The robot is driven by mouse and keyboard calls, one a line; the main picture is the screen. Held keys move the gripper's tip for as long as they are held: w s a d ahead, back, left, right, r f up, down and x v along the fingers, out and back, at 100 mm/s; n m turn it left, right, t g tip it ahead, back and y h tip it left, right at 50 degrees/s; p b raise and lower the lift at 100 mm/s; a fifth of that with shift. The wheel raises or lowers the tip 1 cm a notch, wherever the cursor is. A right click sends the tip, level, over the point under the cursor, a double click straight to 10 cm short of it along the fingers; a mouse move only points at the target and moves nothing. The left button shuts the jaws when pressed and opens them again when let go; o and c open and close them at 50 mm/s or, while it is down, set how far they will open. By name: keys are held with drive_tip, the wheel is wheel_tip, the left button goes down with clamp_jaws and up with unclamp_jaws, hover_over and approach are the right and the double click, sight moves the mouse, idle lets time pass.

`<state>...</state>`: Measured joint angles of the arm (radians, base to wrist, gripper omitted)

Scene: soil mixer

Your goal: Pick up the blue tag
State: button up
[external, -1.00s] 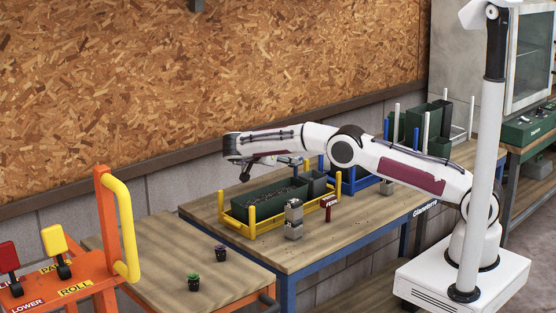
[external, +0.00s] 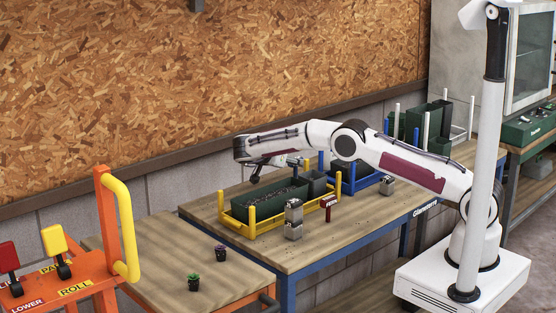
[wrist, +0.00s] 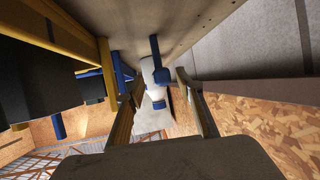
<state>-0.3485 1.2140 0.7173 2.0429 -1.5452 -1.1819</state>
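My gripper (wrist: 159,82) is open and empty, with one finger on each side of the picture. In the external view my gripper (external: 292,162) is behind the green bin, low over the back of the bench, pointing right. I cannot clearly pick out the blue tag in that view; the bin and racks may hide it.
A yellow rack (external: 253,227) holds a green bin (external: 270,198) of soil. A red tag (external: 327,212) and a grey block stack (external: 293,218) stand in front. A blue rack (external: 362,185) is to the right. The board wall (wrist: 285,120) runs close along the back.

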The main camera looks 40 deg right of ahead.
drive_tip(key=shift+x, duration=0.9)
drive_tip(key=shift+d, duration=0.15)
drive_tip(key=shift+r+x, duration=0.15)
drive_tip(key=shift+x, duration=0.8)
drive_tip(key=shift+r+x, duration=0.2)
drive_tip(key=shift+x, duration=0.8)
drive_tip(key=shift+d+f, duration=0.25)
drive_tip(key=shift+d, duration=0.45)
drive_tip(key=c, duration=1)
